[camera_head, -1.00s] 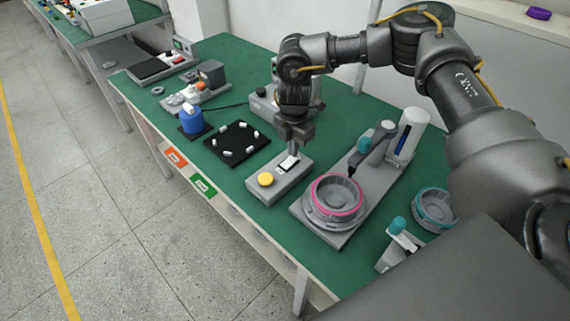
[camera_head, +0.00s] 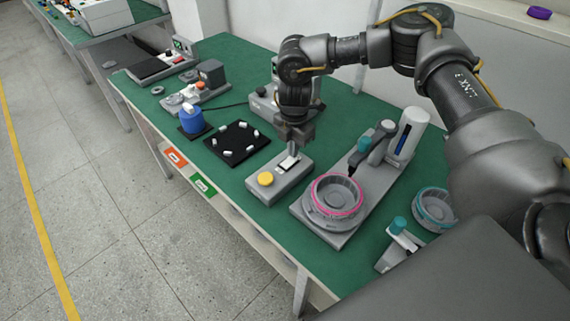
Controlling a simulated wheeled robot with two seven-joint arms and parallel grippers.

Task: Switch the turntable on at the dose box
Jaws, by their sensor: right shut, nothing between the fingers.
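The dose box (camera_head: 280,179) is a grey box on the green table, with a yellow round button (camera_head: 265,178) at its near left end and a dark switch with a white part (camera_head: 288,163) towards its far end. My right gripper (camera_head: 293,154) points down at the switch, shut and empty, its tips at or just above it; I cannot tell whether they touch. The tips partly hide the switch, so its position is unclear. The turntable (camera_head: 335,203) stands right of the box and carries a grey hub with a pink ring. My left gripper is out of view.
A dispenser arm with a white cylinder (camera_head: 412,135) stands behind the turntable. A second hub with a teal ring (camera_head: 434,208) lies at the right. A black pad with white pieces (camera_head: 238,142) and a blue container (camera_head: 191,119) stand left of the box.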

